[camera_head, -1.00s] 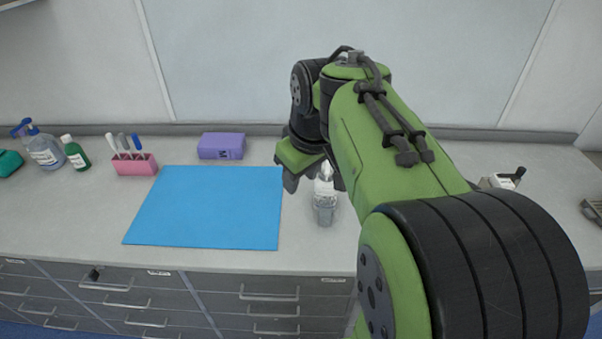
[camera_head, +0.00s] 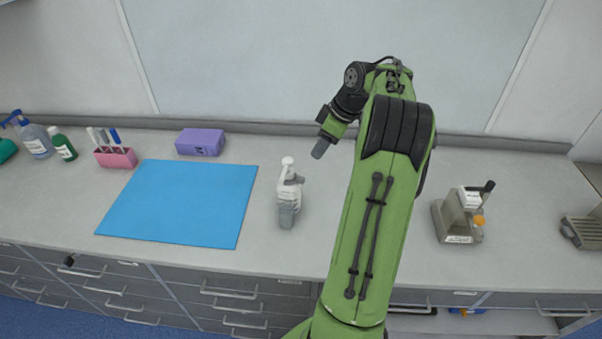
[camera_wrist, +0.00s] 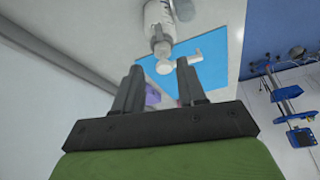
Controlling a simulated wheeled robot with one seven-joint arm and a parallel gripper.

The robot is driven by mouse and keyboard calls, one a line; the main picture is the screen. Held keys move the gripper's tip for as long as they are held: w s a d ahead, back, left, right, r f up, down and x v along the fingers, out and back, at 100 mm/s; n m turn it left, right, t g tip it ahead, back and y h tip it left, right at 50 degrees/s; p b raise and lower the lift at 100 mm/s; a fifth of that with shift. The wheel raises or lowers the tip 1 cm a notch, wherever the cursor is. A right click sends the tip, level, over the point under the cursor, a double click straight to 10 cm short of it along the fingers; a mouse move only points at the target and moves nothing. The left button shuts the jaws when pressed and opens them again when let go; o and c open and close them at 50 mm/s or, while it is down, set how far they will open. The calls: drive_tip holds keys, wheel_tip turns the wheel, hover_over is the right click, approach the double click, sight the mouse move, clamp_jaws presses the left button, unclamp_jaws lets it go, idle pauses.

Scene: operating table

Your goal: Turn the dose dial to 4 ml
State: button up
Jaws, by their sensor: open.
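A white and grey bottle-top dispenser (camera_head: 289,192) stands upright on the counter, just right of the blue mat. It has a pale round knob (camera_head: 287,161) on top and a grey lower part. The dial's marks are too small to read, so I cannot tell its setting. In the wrist view the dispenser (camera_wrist: 160,25) is beyond my fingers, with its knob (camera_wrist: 163,67) showing between the fingertips and a white side spout (camera_wrist: 196,56) near the right finger. My gripper (camera_head: 320,148) is open and empty, above and right of the dispenser, apart from it in the head view.
The blue mat (camera_head: 180,205) lies left of the dispenser. A purple box (camera_head: 200,142), a pink holder (camera_head: 115,157) with pens, and bottles stand at the back left. A grey device (camera_head: 459,218) with a dark lever stands right of my arm. The counter around the dispenser is clear.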

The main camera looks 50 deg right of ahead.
sight(301, 177)
drive_tip(key=x, duration=0.7)
drive_tip(key=b+x, duration=0.1)
drive_tip(key=x, duration=0.6)
drive_tip(key=shift+s+d, duration=0.1)
drive_tip(key=shift+d, duration=0.1)
drive_tip(key=shift+c, duration=0.3)
clamp_jaws()
